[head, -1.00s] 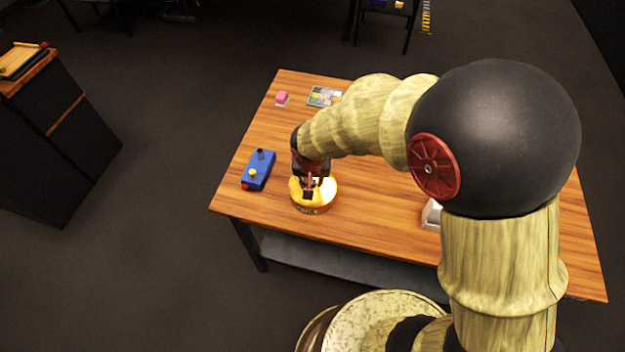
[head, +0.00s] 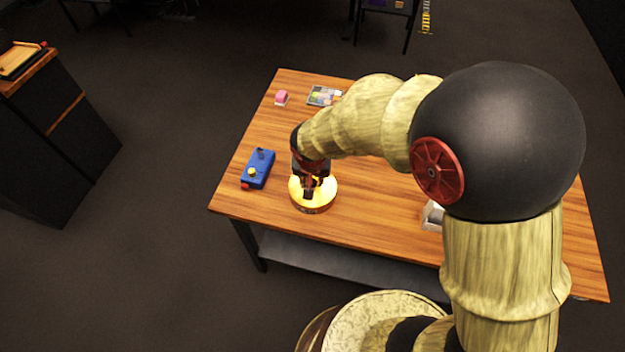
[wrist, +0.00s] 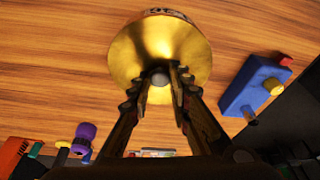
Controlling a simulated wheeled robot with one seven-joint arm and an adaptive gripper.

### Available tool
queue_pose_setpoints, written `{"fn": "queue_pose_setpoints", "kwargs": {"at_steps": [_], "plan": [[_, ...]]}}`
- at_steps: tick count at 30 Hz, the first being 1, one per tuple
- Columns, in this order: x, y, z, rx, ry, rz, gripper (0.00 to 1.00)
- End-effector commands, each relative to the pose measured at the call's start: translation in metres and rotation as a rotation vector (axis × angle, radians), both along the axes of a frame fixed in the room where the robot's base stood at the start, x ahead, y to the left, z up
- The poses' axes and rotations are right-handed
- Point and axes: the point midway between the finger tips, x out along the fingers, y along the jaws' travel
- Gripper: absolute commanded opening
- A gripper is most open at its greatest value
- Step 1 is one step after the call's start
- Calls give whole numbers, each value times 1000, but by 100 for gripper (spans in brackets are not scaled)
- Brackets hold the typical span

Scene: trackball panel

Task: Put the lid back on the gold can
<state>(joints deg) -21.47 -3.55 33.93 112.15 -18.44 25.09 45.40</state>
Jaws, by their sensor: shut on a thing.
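The gold lid (wrist: 150,45) is a shiny round disc with a small grey knob, large in the wrist view. My gripper (wrist: 160,80) is shut on that knob, with a finger on either side. The gold can (head: 316,209) stands upright near the table's front left, directly under my gripper (head: 309,190) in the head view. The lid covers the can's top from above. A strip of the can's lettered side (wrist: 170,13) shows past the lid's far edge in the wrist view. Whether the lid's rim sits flush is hidden.
A blue box (head: 258,171) with a yellow knob and a red end stands left of the can. A pink block (head: 282,98) and a small multicoloured panel (head: 323,96) lie at the back. A pale box (head: 432,216) is partly behind my arm. Bare wood surrounds the can.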

Motion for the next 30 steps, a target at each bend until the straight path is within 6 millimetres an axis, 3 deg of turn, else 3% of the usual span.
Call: {"fn": "queue_pose_setpoints", "kwargs": {"at_steps": [13,14,24,30], "plan": [[0,0,0,0,0,0,0],[0,0,0,0,0,0,21],[0,0,0,0,0,0,40],[0,0,0,0,0,0,41]]}}
